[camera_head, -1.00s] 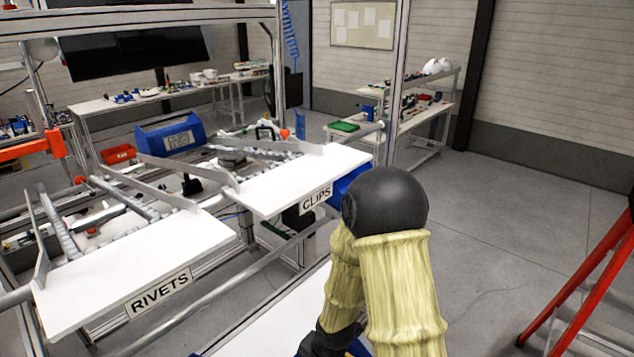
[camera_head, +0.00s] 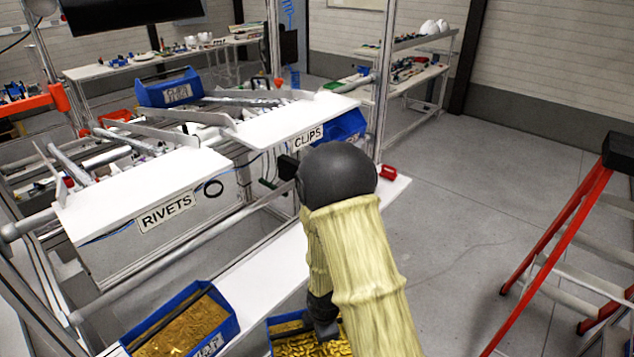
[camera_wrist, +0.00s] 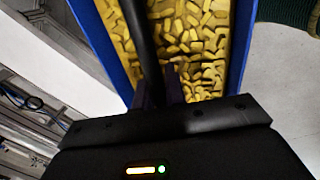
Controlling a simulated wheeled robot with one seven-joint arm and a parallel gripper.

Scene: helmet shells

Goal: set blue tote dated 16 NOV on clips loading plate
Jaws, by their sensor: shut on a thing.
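A blue tote (camera_head: 272,332) of small yellow pieces is at the bottom of the head view, partly cut off by the frame and my arm. My gripper (camera_head: 322,318) is at its right part.
Another blue tote (camera_head: 228,325) with brownish-gold contents stands on the white bench (camera_head: 255,270); its label is unreadable. The white rivets plate (camera_head: 130,185) is left of the clips plate. A blue bin (camera_head: 345,125) sits beside the clips plate. A red ladder (camera_head: 550,245) stands at right.

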